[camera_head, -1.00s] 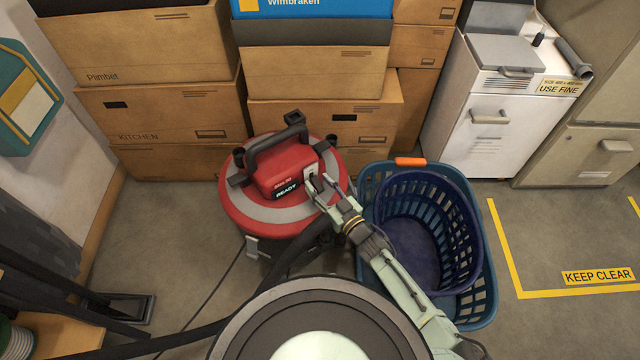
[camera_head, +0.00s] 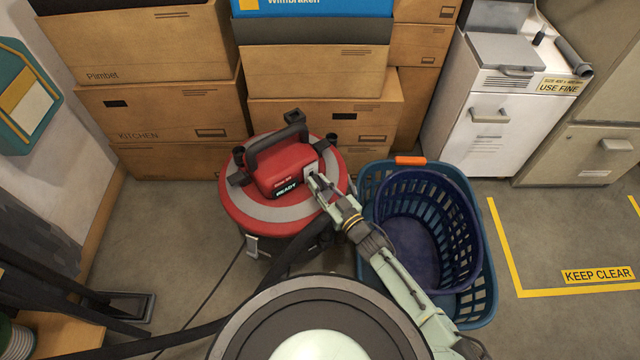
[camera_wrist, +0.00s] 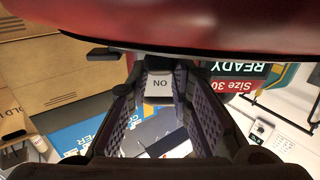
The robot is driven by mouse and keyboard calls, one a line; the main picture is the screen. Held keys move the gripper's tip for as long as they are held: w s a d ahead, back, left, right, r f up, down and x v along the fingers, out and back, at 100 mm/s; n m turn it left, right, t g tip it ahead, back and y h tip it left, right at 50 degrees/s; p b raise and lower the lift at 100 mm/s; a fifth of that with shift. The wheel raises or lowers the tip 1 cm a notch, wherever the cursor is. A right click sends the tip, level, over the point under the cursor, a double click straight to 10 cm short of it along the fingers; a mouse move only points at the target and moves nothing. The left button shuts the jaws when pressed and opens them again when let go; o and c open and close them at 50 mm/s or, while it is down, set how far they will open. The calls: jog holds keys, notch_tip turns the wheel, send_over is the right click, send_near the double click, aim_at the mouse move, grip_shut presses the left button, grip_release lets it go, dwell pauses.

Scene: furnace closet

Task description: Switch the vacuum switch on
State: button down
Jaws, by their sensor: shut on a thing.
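The red round vacuum (camera_head: 243,210) with a grey band and black handle stands on the floor in front of the boxes. Its green READY label (camera_head: 287,188) faces me. The vacuum switch sits on a pale plate (camera_head: 309,171) at the right of the label, mostly behind my gripper (camera_head: 315,182). The exact switch position is hard to tell.
A blue laundry basket (camera_head: 480,300) with a darker basket (camera_head: 425,180) inside stands right of the vacuum, under my arm. Cardboard boxes (camera_head: 165,110) are stacked behind. A black hose (camera_head: 285,262) crosses in front. Yellow-marked floor (camera_head: 570,245) at right is clear.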

jog(key=shift+r, duration=0.1)
jog(key=r+g+p, duration=0.1)
jog(key=p, duration=0.2)
jog(key=shift+h, duration=0.4)
jog(key=g+p, duration=0.1)
jog(key=p, duration=0.2)
jog(key=shift+r+h, duration=0.3)
jog(key=shift+h, duration=0.1)
jog(key=shift+g+h+p, duration=0.4)
jog(key=shift+g+p, duration=0.3)
jog(key=shift+p, duration=0.05)
jog(key=shift+w+r+g+h, duration=0.1)
jog(key=shift+r+g+h, duration=0.05)
jog(key=shift+g+h, duration=0.45)
jog(key=shift+a+g, duration=0.1)
jog(key=shift+g, duration=0.2)
jog(key=c, duration=1.4)
grip_release()
jog(key=shift+c, duration=0.2)
